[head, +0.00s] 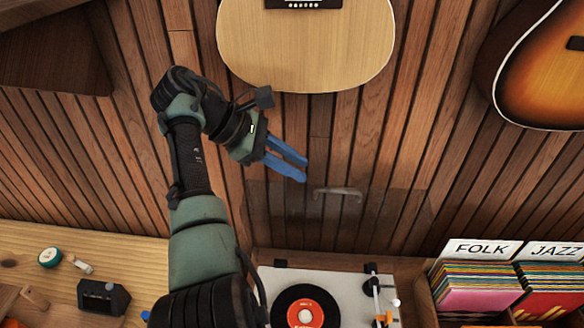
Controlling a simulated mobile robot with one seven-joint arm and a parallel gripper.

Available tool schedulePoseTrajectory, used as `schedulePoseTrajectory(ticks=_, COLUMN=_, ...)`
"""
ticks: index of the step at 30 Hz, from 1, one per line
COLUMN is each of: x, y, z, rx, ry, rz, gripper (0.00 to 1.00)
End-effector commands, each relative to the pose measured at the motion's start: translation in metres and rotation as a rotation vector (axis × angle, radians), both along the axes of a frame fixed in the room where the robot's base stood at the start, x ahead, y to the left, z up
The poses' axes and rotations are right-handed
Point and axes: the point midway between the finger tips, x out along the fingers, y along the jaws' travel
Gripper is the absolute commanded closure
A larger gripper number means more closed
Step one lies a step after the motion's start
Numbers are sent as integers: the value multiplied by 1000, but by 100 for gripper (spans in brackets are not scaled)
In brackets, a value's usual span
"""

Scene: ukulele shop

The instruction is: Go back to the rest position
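My gripper (304,170) has two blue fingers and points down and to the right, in front of the wood-slat wall. The fingers are apart with a gap between them, and nothing shows in the gap. My green and black arm reaches up from the bottom of the view and bends at the top left toward the gripper. The arm hides part of the counter and the wall behind it.
A turntable (345,290) with a raised clear lid (390,215) and handle stands below the gripper. Guitars (305,55) (545,85) hang above and at right. Record crates (424,300) stand at lower right. Small items, including a black box (103,298), sit on the left counter (135,262).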

Motion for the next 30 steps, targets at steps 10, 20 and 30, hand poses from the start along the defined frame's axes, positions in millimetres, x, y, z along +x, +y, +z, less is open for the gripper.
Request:
schedulePoseTrajectory(ticks=10, x=-1, y=4, z=5, rx=0, ry=0, rz=0, gripper=73)
schedulePoseTrajectory(ticks=20, x=2, y=5, z=-1, rx=38, ry=-49, rz=-7, gripper=73)
schedulePoseTrajectory(ticks=30, x=31, y=9, z=-19, rx=532, ry=-608, rz=-149, gripper=73)
